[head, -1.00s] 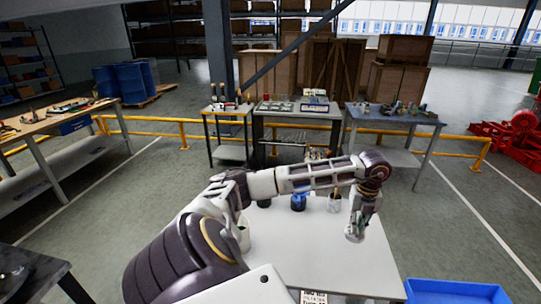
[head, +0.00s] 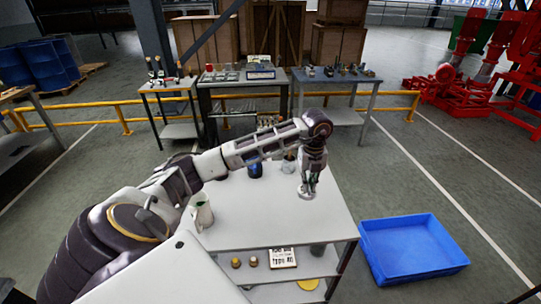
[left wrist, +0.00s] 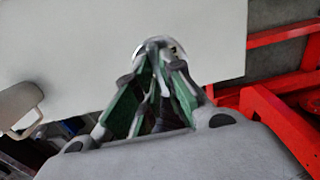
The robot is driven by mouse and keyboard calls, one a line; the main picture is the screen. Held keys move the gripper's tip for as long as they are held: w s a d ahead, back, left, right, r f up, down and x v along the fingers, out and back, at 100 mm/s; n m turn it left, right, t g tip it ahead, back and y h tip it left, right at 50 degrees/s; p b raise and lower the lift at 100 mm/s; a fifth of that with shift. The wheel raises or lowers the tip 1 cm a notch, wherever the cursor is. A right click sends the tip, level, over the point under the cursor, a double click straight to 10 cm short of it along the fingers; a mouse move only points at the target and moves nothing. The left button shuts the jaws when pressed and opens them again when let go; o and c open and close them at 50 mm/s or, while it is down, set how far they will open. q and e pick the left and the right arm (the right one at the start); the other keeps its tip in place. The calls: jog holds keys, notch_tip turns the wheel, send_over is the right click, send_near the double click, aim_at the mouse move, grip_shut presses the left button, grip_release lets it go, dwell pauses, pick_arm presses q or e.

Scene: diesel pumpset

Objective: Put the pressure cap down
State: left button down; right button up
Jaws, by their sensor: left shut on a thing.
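My left gripper (head: 307,190) is over the right part of a white table top (head: 275,222). In the left wrist view my left gripper (left wrist: 158,50) is shut, its fingers close together on a small round piece with a shiny metal rim, the pressure cap (left wrist: 178,47). The fingers hide most of the cap. In the head view the cap is too small to make out clearly, and I cannot tell whether it touches the table. My right gripper is not in view.
A white jug (head: 202,214), a blue item (head: 255,170) and a jar with a brush (head: 289,162) stand on the table. A lower shelf (head: 305,264) holds small yellow items and a sign. A blue bin (head: 414,250) lies on the floor at right. The front table top is clear.

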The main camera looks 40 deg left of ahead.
aim_at(307, 195)
pick_arm(q)
jog(key=shift+f, duration=0.1)
jog(key=shift+f+p, duration=0.4)
jog(key=shift+f, duration=2.6)
jog(key=shift+f, duration=1.45)
jog(key=shift+f+p, duration=0.3)
jog(key=shift+f, duration=0.15)
jog(key=shift+f, duration=0.15)
jog(key=c, duration=1.5)
grip_release()
jog(key=shift+c, duration=0.2)
